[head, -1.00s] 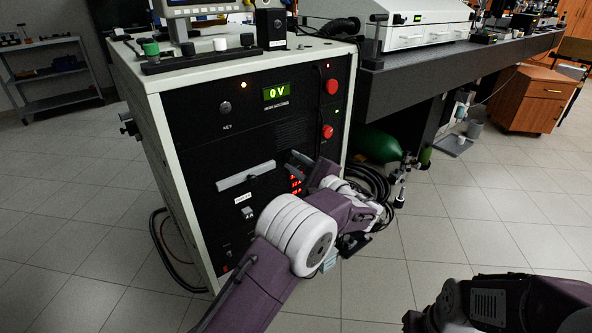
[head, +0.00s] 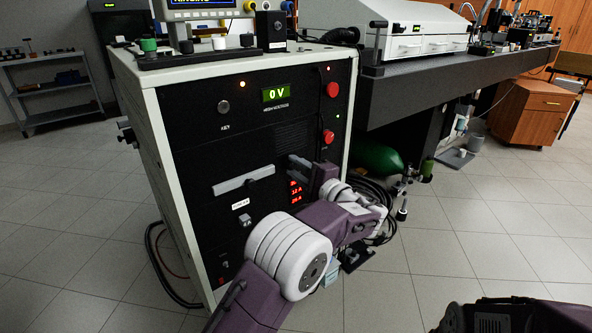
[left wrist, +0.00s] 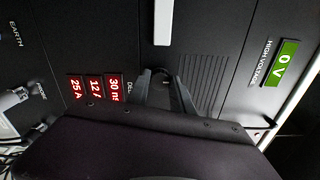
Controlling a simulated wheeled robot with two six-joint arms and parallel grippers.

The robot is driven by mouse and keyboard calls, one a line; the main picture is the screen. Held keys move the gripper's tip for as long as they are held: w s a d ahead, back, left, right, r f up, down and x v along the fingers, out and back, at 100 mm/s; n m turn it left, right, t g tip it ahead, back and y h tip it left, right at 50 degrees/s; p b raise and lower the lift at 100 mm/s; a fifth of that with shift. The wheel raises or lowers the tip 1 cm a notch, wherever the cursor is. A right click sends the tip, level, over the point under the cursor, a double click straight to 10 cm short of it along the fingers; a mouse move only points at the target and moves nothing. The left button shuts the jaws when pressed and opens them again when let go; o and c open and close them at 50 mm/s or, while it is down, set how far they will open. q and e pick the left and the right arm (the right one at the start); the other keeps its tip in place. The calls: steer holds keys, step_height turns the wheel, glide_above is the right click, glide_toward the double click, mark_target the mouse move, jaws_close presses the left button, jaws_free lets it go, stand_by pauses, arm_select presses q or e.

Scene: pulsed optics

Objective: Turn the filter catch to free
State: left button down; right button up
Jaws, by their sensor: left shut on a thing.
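The black cabinet front (head: 190,125) carries a pale grey bar handle (head: 244,180) with a small white label below it. The bar also shows in the left wrist view (left wrist: 163,22). My left gripper (head: 290,162) is at the panel, just right of the bar and above the red readouts. In the left wrist view its two dark fingers (left wrist: 161,78) close in on a small dark part at the panel, which I take to be the filter catch (left wrist: 160,71). The fingers largely hide it, and its angle cannot be told.
Red readouts (left wrist: 95,88) sit close beside the left gripper. A 0 V display (head: 277,94) and red buttons (head: 332,88) are higher on the panel.

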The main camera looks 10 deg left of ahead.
arm_select(q)
steer(key=c, duration=1.1)
jaws_free()
steer(key=shift+d, duration=0.1)
steer(key=p+v, duration=0.4)
steer(key=v, duration=0.5)
steer(key=shift+s+f, duration=0.1)
